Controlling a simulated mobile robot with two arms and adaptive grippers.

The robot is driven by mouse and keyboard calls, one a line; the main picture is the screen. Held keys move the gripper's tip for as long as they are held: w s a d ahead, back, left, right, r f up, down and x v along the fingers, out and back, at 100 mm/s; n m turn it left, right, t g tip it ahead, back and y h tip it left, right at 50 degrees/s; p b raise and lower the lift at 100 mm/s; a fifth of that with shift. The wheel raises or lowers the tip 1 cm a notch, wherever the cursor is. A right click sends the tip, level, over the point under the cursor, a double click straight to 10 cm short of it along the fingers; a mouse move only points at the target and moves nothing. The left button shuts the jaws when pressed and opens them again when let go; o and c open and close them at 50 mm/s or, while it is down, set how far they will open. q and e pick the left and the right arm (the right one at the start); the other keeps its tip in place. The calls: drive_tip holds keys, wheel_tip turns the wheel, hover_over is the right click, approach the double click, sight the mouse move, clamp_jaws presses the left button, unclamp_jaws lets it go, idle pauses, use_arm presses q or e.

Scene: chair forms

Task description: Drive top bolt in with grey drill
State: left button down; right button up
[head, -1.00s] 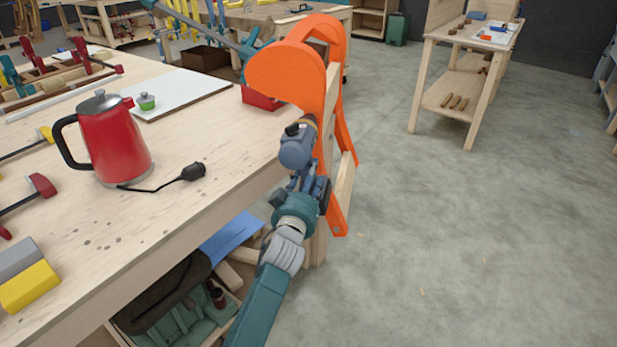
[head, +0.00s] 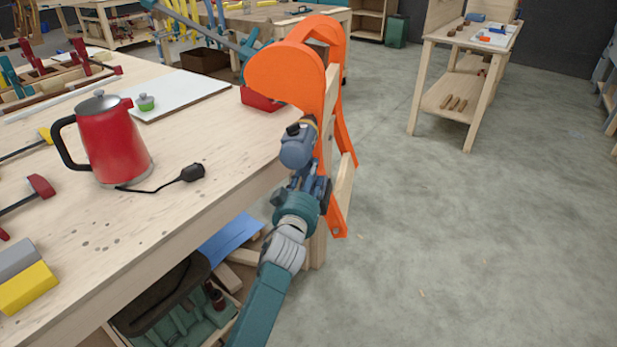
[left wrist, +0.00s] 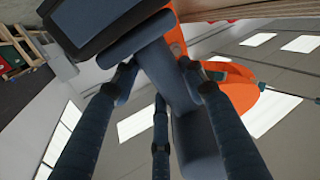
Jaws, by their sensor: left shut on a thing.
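The grey-blue drill (head: 297,146) is in my left gripper (head: 312,190), close against the near side of the orange chair form (head: 283,78). In the left wrist view the dark fingers of my left gripper (left wrist: 160,105) are closed around the drill (left wrist: 160,65). The orange form (left wrist: 232,90) shows behind them. The top bolt cannot be made out, and I cannot tell whether the drill's tip touches it. My right gripper is not in view.
The wooden bench (head: 110,255) on the left carries a red kettle (head: 112,140), a black cable plug (head: 192,172) and a white board (head: 180,92). Open concrete floor is on the right, before a small wooden stand (head: 460,95).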

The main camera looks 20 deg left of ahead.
use_arm(q)
drive_tip(key=shift+r, duration=0.3)
drive_tip(key=shift+s+d+p, duration=0.2)
drive_tip(key=shift+s+p, duration=0.35)
drive_tip(key=shift+s, duration=0.4)
drive_tip(key=shift+s+r, duration=0.1)
drive_tip(key=shift+s, duration=0.2)
drive_tip(key=shift+s+p, duration=0.35)
drive_tip(key=shift+s+d+p, duration=0.1)
drive_tip(key=shift+s+p, duration=0.4)
drive_tip(key=shift+s, duration=0.95)
